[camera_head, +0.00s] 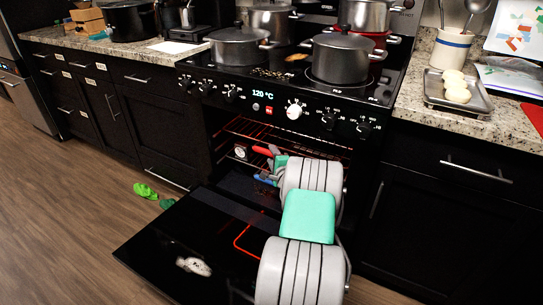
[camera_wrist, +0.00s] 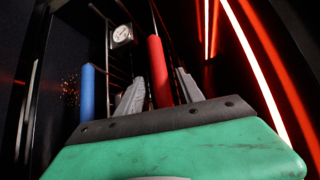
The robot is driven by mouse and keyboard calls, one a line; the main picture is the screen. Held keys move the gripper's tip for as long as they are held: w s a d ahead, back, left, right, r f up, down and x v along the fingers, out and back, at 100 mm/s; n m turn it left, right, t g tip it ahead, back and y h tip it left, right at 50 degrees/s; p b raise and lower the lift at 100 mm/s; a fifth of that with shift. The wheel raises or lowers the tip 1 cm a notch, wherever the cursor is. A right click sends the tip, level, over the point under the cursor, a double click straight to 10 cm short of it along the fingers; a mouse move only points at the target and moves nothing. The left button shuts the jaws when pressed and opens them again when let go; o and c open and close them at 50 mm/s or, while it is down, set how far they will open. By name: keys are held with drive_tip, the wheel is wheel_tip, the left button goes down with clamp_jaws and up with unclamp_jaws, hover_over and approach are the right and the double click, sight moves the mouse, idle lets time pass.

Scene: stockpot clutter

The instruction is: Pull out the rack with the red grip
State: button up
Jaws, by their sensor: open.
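The black oven (camera_head: 225,185) is open, with its door (camera_head: 190,250) lowered flat. My gripper (camera_wrist: 159,78) is inside the oven opening, its two grey fingers apart. The red grip (camera_wrist: 160,72) stands between the fingers in the wrist view; I cannot tell whether either touches it. In the head view the red grip (camera_head: 262,151) shows just left of my wrist. A blue grip (camera_wrist: 87,92) is to its left in the wrist view, and lower in the head view (camera_head: 265,181). Rack wires (camera_wrist: 140,55) run back behind the grips. My arm hides the oven's right part.
A round dial gauge (camera_wrist: 122,35) hangs among the wires. Glowing red bars (camera_wrist: 255,70) run along the right in the wrist view. Pots (camera_head: 345,58) crowd the stovetop. Green items (camera_head: 146,191) lie on the floor left of the door.

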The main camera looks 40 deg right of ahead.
drive_tip(key=shift+x, duration=0.9)
drive_tip(key=shift+c, duration=0.2)
drive_tip(key=shift+r, duration=0.1)
clamp_jaws()
idle(0.3)
